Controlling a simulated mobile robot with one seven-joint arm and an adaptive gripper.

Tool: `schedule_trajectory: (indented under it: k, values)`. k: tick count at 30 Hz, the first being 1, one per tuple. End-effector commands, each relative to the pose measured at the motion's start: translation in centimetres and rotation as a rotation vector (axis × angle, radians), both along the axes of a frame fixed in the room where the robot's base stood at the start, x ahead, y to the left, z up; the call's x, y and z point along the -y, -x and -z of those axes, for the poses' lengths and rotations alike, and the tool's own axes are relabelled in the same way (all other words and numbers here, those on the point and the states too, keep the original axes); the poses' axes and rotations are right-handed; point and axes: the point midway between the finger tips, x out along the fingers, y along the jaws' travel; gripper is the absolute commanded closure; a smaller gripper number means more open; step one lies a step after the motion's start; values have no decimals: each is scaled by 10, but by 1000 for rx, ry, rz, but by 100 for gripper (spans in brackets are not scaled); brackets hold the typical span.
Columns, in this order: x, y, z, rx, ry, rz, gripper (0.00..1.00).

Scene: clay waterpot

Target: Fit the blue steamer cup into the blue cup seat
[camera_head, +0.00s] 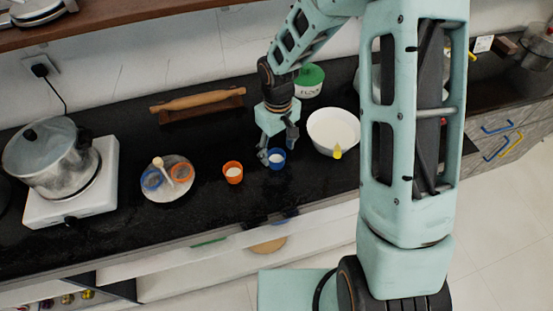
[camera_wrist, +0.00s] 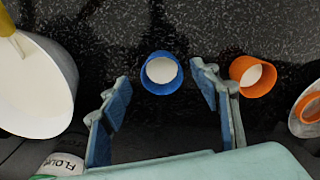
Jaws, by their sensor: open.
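The blue steamer cup (camera_head: 277,160) stands upright on the black counter, with white filling inside. In the wrist view the blue cup (camera_wrist: 161,73) shows between and just beyond my fingertips. My gripper (camera_head: 278,148) is open, pointing down over the cup, with a finger on either side; contact cannot be told. It also shows in the wrist view (camera_wrist: 160,88). The blue cup seat (camera_head: 152,180) is a blue ring at the left of a light plate (camera_head: 163,199), beside an orange ring (camera_head: 182,171).
An orange cup (camera_head: 232,172) with white filling stands between the blue cup and plate. A white bowl (camera_head: 333,145) is close right of my gripper. A flour pot (camera_head: 309,88) and rolling pin (camera_head: 200,101) are behind; a steel pot (camera_head: 47,152) stands far left.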

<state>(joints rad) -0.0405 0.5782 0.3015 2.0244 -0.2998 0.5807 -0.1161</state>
Motion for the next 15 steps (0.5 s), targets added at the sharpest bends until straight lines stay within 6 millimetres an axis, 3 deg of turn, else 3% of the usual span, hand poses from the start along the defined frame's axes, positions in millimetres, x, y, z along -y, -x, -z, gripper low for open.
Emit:
schedule_trajectory:
  k: [7,15]
  values:
    - [-3,0,31,-2,0,-2,43]
    - [-3,-1,36,1,-1,0,43]
